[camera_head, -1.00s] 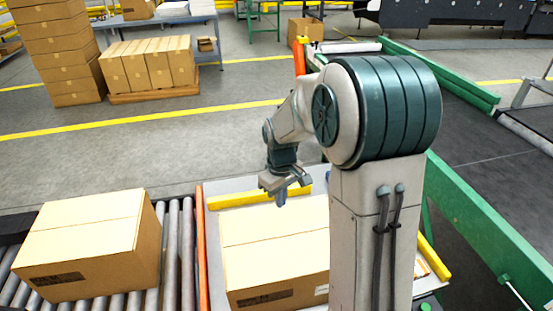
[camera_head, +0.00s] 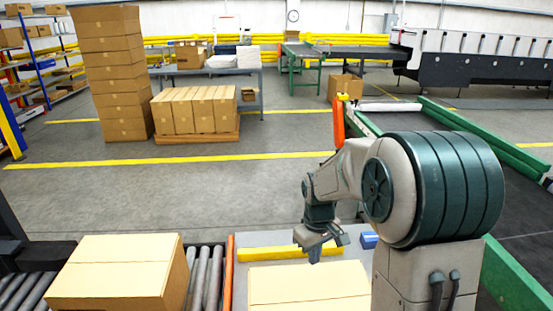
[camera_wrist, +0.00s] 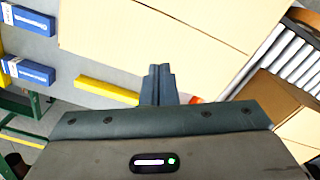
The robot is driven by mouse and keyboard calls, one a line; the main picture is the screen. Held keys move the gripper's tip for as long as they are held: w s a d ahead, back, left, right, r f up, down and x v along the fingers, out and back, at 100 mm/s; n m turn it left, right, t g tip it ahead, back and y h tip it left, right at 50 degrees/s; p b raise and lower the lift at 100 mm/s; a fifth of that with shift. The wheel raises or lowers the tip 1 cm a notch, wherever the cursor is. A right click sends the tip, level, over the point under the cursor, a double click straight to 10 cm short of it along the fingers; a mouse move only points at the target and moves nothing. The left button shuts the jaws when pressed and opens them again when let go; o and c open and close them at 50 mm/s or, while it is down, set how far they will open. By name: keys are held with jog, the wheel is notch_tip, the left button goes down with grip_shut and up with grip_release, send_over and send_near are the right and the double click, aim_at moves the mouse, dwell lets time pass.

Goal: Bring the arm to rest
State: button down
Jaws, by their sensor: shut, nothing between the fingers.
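My gripper (camera_head: 316,250) hangs from my bent arm over the grey work surface, just behind a closed cardboard box (camera_head: 309,287). In the wrist view the gripper's fingers (camera_wrist: 158,82) are together with nothing between them. The same box fills much of the top of the wrist view (camera_wrist: 170,35), beyond the fingertips. I cannot tell the exact height of the fingers above the surface.
Another box (camera_head: 120,270) sits on the roller conveyor (camera_head: 207,275) at left. A yellow bar (camera_head: 275,253) and blue items (camera_head: 369,240) lie near the gripper. A green-framed conveyor (camera_head: 480,180) runs at right. Stacked boxes (camera_head: 110,75) stand behind open floor.

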jog(key=s+r+m+t, duration=0.1)
jog(key=s+r, duration=0.3)
jog(key=s, duration=0.5)
jog(key=s+r+m+t, duration=0.2)
jog(key=s+r+m, duration=0.2)
jog(key=s, duration=0.6)
jog(key=shift+s+r, duration=0.15)
jog(key=shift+r, duration=0.4)
jog(key=shift+d, duration=0.15)
